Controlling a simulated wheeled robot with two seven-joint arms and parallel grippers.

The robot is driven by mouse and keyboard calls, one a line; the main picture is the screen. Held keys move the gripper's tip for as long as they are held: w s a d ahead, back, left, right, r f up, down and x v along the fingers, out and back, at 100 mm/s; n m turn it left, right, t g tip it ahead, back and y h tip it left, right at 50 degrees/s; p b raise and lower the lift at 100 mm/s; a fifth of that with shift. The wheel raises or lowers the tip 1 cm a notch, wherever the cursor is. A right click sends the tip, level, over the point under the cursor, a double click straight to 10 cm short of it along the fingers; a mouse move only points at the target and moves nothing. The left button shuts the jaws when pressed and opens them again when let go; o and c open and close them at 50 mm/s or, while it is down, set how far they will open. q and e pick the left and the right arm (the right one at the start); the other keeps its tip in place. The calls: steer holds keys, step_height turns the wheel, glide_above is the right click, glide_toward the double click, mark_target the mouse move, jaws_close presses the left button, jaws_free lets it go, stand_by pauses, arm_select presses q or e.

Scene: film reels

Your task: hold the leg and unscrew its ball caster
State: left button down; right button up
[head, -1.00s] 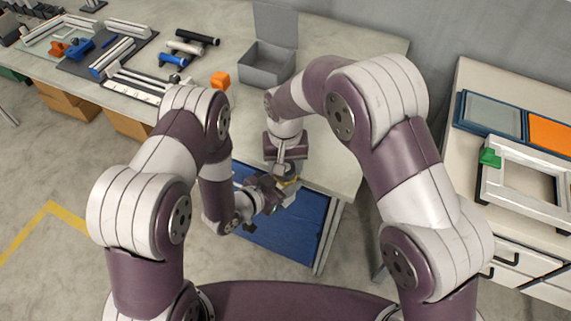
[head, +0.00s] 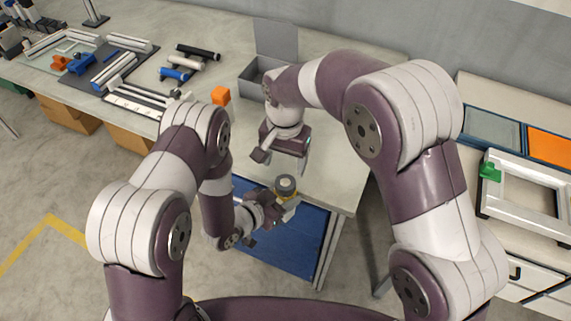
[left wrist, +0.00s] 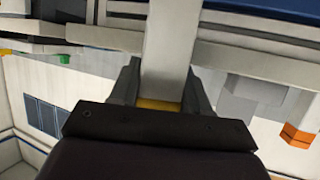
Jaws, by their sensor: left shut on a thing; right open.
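My left gripper (head: 283,207) is shut on the leg, in front of the table's front edge. In the left wrist view the leg is a pale grey bar (left wrist: 166,52) between the two dark fingers, with a yellow patch (left wrist: 158,104) low between them. In the head view the round grey ball caster (head: 286,184) sits at the leg's upper end, above a yellowish band. Whether it is loose cannot be told. My right gripper (head: 283,165) is open and empty, a little above and behind the caster, apart from it.
Several black, white and blue rods and frame parts lie at the left. A blue panel (head: 288,246) is below the front edge. A side bench at right holds a pale frame (head: 530,216).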

mark_target(286, 182)
steer(key=m, duration=0.4)
steer(key=shift+s+d+r, duration=0.1)
steer(key=shift+s+r, duration=0.1)
steer(key=shift+r, duration=0.1)
steer(key=shift+s+f+m, duration=0.1)
steer(key=shift+f+m, duration=0.1)
steer(key=shift+m, duration=0.4)
step_height(286, 182, down, 8)
steer(key=shift+r, duration=0.15)
steer(key=c, duration=1.1)
steer(key=shift+o, duration=0.2)
steer(key=n, duration=0.6)
steer(key=shift+n, duration=0.3)
